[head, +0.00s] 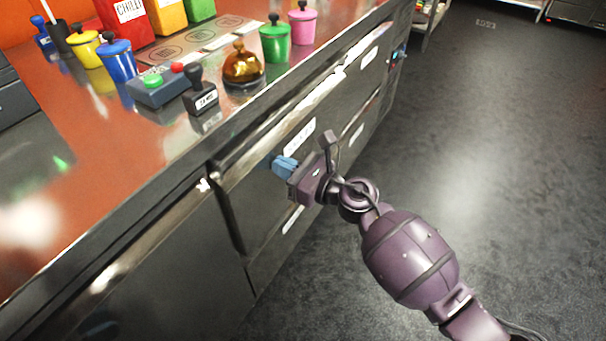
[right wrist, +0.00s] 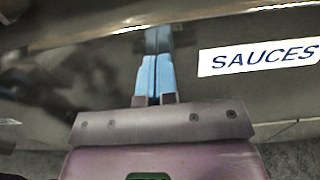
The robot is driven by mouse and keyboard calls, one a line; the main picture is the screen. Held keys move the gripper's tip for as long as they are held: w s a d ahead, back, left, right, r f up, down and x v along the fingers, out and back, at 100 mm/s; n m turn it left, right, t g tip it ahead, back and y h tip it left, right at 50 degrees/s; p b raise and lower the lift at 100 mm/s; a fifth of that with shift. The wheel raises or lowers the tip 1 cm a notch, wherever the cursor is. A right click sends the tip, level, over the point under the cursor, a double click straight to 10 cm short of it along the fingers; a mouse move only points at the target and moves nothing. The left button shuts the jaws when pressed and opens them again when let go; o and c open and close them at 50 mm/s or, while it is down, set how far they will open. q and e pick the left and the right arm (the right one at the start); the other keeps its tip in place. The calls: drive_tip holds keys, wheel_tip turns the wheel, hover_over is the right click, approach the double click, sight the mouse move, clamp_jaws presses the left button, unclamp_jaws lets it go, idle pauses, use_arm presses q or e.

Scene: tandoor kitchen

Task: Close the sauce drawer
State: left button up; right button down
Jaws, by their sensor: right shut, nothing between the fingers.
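The sauce drawer (head: 252,205) is a dark glossy front in the counter. Its white label reads SAUCES in the right wrist view (right wrist: 258,57). The drawer sits flush or nearly flush; I cannot tell whether a narrow gap is left. My right gripper (head: 280,164) is shut and empty, its blue fingertips at the upper part of the drawer front beside the label. In the right wrist view, the fingers (right wrist: 157,58) meet their own reflection in the front, so they touch it or almost do. My left gripper is not in view.
Above is a reddish countertop (head: 100,190) with a stamp (head: 200,97), a golden bell (head: 243,66), a button box (head: 158,86) and several coloured pots. Other drawers lie below and further along the counter. The dark floor (head: 480,150) at right is clear.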

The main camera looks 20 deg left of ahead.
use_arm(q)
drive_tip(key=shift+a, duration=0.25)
use_arm(e)
drive_tip(key=x, duration=0.2)
drive_tip(key=shift+w+a+r, duration=0.1)
drive_tip(key=shift+w+a, duration=0.05)
drive_tip(key=shift+a, duration=0.2)
drive_tip(key=shift+r, duration=0.2)
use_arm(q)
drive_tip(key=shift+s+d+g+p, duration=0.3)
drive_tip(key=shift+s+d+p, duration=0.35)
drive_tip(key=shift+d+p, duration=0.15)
use_arm(e)
drive_tip(key=v, duration=1.4)
drive_tip(key=shift+f, duration=0.35)
drive_tip(key=shift+d, duration=0.2)
